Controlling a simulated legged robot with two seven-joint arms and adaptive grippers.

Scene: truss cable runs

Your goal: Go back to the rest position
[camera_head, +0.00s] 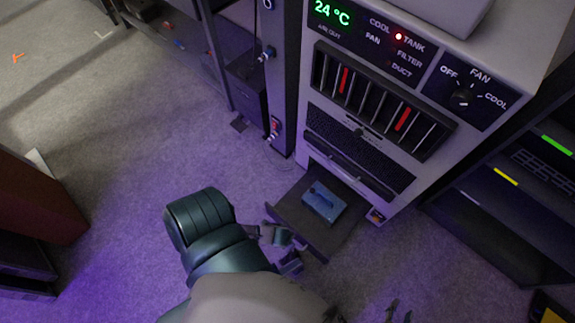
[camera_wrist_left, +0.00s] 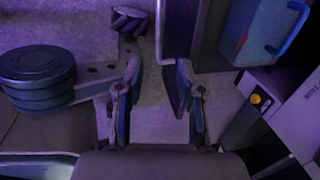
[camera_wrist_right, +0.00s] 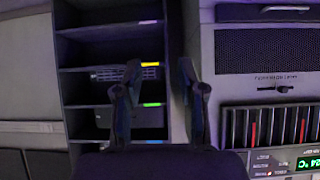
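My left gripper (camera_head: 281,249) is by the front edge of the open drawer (camera_head: 282,208) at the foot of the cabinet. In the left wrist view its two fingers (camera_wrist_left: 160,100) stand apart with floor showing between them. The right finger looks close to the drawer's edge; I cannot tell whether it touches. My right gripper (camera_head: 399,312) shows only as fingertips at the bottom edge of the head view. In the right wrist view its fingers (camera_wrist_right: 160,90) stand apart and empty, facing the cabinet and the shelf rack.
A blue box (camera_head: 322,203) with a handle lies in the drawer. The grey cabinet (camera_head: 440,55) has a lit "24 °C" display, a slotted panel and a knob. A dark rack (camera_head: 500,220) stands right. A brown box (camera_head: 35,200) stands left. Carpet between is clear.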

